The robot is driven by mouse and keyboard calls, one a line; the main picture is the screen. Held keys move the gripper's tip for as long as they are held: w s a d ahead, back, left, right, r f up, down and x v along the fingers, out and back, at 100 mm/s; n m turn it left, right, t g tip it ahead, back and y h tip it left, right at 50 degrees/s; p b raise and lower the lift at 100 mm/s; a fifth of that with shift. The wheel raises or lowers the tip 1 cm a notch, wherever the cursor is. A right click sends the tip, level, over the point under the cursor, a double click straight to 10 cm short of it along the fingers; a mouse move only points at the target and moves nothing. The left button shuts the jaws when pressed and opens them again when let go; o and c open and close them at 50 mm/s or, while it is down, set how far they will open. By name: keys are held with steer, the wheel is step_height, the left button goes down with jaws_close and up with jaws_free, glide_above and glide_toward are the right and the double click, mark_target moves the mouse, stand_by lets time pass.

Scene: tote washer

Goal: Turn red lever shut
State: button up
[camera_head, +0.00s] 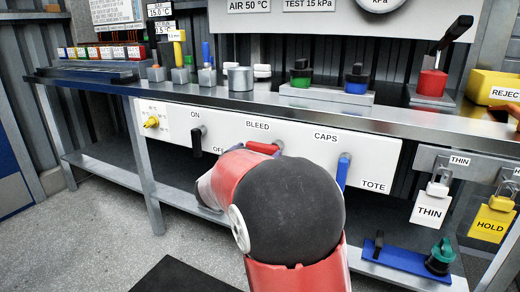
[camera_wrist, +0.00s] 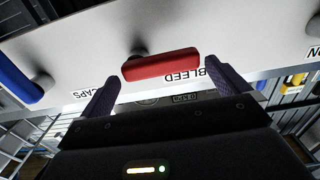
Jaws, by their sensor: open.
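The red lever (camera_head: 263,148) is on the white panel under the BLEED label. Its handle lies about level, pointing left from its pivot; part of it is hidden behind my arm in the head view. In the wrist view, which is turned over, the whole red lever (camera_wrist: 161,65) shows ahead of my gripper (camera_wrist: 161,80). My gripper is open, with one finger near each end of the handle and nothing held. I cannot tell whether a finger touches the handle.
On the same white panel (camera_head: 375,158), a black lever (camera_head: 197,142) hangs at left, a blue lever (camera_head: 343,170) hangs at right, and a yellow knob (camera_head: 152,122) is farther left. The steel bench top (camera_head: 220,98) overhangs the panel. A lower shelf (camera_head: 110,172) runs below.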

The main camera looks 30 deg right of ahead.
mark_target(260, 149)
steer(key=shift+x, duration=1.9)
